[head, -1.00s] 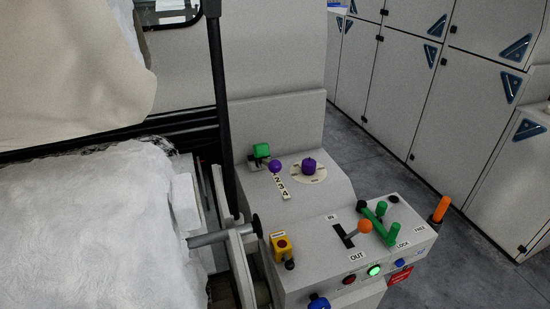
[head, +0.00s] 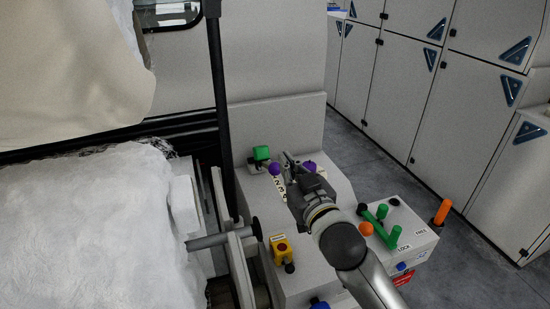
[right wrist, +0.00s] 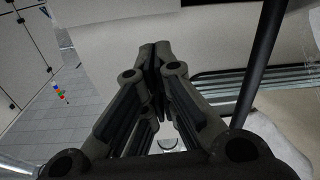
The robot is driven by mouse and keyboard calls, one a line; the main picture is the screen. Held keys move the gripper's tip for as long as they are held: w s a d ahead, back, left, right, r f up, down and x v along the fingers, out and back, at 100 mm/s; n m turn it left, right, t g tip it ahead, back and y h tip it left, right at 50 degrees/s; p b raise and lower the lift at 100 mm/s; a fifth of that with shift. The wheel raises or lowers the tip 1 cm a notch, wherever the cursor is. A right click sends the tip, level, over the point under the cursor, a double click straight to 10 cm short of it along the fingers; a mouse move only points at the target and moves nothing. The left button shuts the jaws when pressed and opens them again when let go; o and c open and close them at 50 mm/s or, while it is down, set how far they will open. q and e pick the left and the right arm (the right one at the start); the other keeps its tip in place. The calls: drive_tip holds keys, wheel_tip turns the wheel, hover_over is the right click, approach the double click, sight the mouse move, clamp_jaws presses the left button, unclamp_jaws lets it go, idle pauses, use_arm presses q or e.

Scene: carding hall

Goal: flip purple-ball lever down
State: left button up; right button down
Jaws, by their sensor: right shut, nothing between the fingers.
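The purple-ball lever (head: 275,169) stands on the grey control console, its ball beside a green block (head: 261,153) and at the upper end of a numbered strip (head: 281,185). My right gripper (head: 289,160) is over the console, just right of the ball in the head view. Its fingers are shut with nothing between them. I cannot tell whether they touch the ball. In the right wrist view the shut fingers (right wrist: 157,55) fill the middle, and the ball is not visible there. My left gripper is not in view.
A purple knob (head: 310,165) is partly hidden behind my right gripper. An orange ball (head: 366,229) and green handles (head: 382,212) stand on the console's front box, near my forearm. A yellow switch box (head: 282,248) is at its left. White fibre (head: 85,225) lies at left.

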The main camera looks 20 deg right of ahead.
idle(0.3)
drive_tip(key=p, duration=0.3)
hover_over(275, 170)
drive_tip(key=w, duration=0.2)
drive_tip(key=shift+s+a+r, duration=0.2)
drive_tip(key=shift+a+r, duration=0.05)
drive_tip(key=shift+r, duration=0.05)
drive_tip(key=f, duration=0.1)
drive_tip(key=s+f, duration=0.1)
drive_tip(key=f, duration=0.1)
drive_tip(key=shift+d, duration=0.15)
drive_tip(key=shift+s+d+f, duration=0.1)
drive_tip(key=shift+s+f, duration=0.25)
drive_tip(key=shift+f, duration=0.15)
drive_tip(key=shift+w+f, duration=0.1)
